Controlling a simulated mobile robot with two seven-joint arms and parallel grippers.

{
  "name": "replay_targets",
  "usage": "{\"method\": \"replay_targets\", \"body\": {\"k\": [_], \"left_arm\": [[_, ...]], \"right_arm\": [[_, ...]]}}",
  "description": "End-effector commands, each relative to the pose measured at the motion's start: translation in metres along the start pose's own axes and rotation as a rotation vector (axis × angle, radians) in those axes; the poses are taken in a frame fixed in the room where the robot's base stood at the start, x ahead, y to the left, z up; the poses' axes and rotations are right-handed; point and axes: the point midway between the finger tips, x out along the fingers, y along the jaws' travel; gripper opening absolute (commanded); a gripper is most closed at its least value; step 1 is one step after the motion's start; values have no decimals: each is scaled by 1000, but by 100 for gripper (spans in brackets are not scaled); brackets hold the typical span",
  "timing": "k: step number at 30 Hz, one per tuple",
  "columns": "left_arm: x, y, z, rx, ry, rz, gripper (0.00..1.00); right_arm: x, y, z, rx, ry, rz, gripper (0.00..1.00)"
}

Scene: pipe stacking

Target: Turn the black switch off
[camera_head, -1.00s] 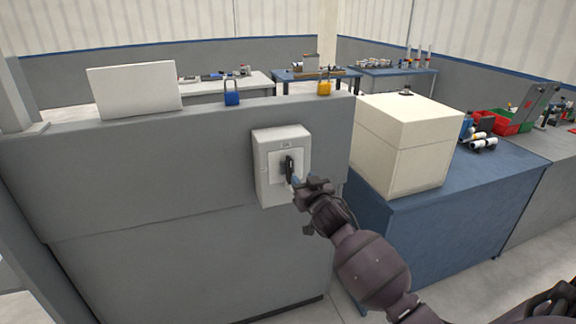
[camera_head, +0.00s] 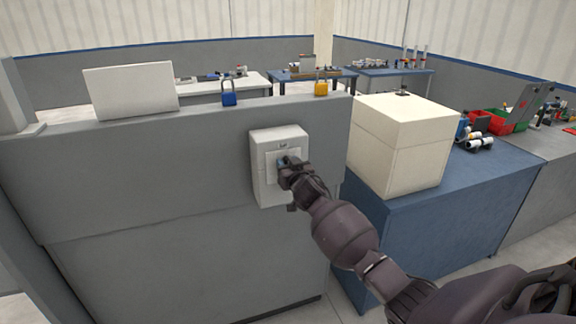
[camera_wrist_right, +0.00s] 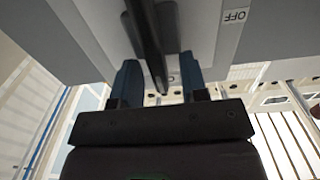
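A light grey switch box (camera_head: 263,177) is mounted on the grey panel. Its black switch (camera_wrist_right: 147,42) shows in the right wrist view as a long dark handle. In the head view my gripper hides most of it. My right gripper (camera_head: 285,164) is at the front of the box. In the right wrist view its two blue fingertips (camera_wrist_right: 160,80) stand apart on either side of the handle, with a gap on each side. An OFF label (camera_wrist_right: 234,16) shows on the box face to the right of the handle. My left gripper is not in view.
A blue padlock (camera_head: 229,97) and a yellow padlock (camera_head: 321,89) stand on the panel's top ledge, with a white board (camera_head: 130,90) to the left. A large cream box (camera_head: 400,150) stands on a blue bench (camera_head: 430,235) right of the panel.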

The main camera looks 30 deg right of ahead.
Motion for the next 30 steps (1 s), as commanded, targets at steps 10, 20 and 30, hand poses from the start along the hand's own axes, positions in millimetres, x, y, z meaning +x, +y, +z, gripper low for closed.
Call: {"method": "replay_targets", "body": {"k": [10, 20, 30], "left_arm": [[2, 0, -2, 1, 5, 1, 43], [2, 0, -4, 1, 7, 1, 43], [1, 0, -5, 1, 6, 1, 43]], "right_arm": [[0, 0, 0, -1, 0, 0, 11], [0, 0, 0, -13, 0, 0, 0], [0, -5, 0, -171, 0, 0, 0]]}}
